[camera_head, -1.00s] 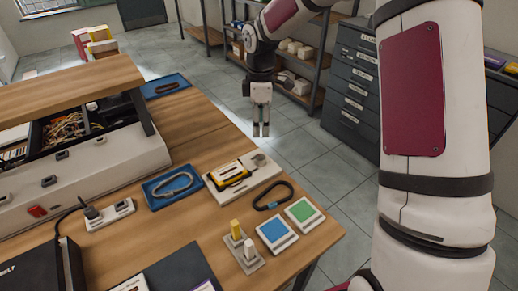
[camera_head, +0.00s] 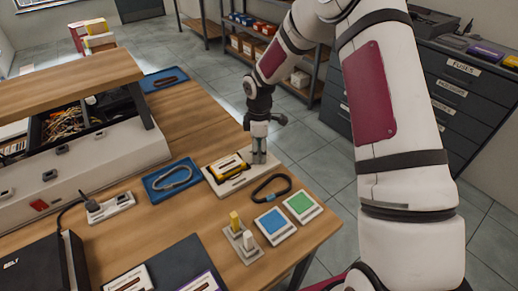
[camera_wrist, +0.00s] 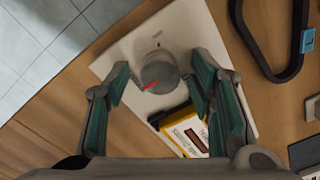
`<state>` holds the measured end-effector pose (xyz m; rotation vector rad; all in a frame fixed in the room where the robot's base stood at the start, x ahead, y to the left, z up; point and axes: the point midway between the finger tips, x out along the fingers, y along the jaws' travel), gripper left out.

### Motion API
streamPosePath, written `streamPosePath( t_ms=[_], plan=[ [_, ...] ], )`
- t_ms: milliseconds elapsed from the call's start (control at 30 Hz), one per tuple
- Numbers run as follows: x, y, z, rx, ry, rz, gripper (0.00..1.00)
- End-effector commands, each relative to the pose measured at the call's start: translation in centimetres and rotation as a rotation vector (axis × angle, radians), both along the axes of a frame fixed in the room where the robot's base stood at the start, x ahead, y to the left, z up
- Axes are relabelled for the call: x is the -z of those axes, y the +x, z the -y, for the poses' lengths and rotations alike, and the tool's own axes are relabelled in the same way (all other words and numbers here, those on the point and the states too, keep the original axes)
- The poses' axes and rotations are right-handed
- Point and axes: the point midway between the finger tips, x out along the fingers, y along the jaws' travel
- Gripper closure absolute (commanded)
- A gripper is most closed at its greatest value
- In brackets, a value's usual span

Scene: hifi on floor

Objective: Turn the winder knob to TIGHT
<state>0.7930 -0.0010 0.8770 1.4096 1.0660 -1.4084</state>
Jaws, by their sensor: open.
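The winder knob (camera_wrist: 158,75) is a round grey knob with a red pointer line, on a pale board (camera_wrist: 185,30). In the wrist view its pointer aims to the lower left; any label is too small to read. A yellow device (camera_wrist: 185,130) with a small dark window sits on the same board, which also shows in the head view (camera_head: 224,187). My gripper (camera_wrist: 162,74) is open, with one finger on each side of the knob; contact cannot be told. In the head view my gripper (camera_head: 259,158) is over the board's right end and hides the knob.
A black belt loop (camera_head: 256,195) lies beside the board. Blue (camera_head: 272,222) and green (camera_head: 301,204) pads and a block with yellow and white pegs (camera_head: 241,243) are in front. A blue tray (camera_head: 152,194) holding a grey loop is to the left. The table edge is close on the right.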

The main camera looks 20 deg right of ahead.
Motion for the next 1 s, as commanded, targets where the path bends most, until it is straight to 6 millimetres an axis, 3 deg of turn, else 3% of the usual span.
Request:
streamPosePath(
  t_ms=[267,500,1000],
  plan=[
    [0.12,0.02,0.0,0.0,0.0,0.001,0.51],
    [0.1,0.03,-0.02,0.0,0.0,0.001,0.99],
    [0.11,0.09,-0.1,0.111,-0.001,0.001,0.99]
  ],
)
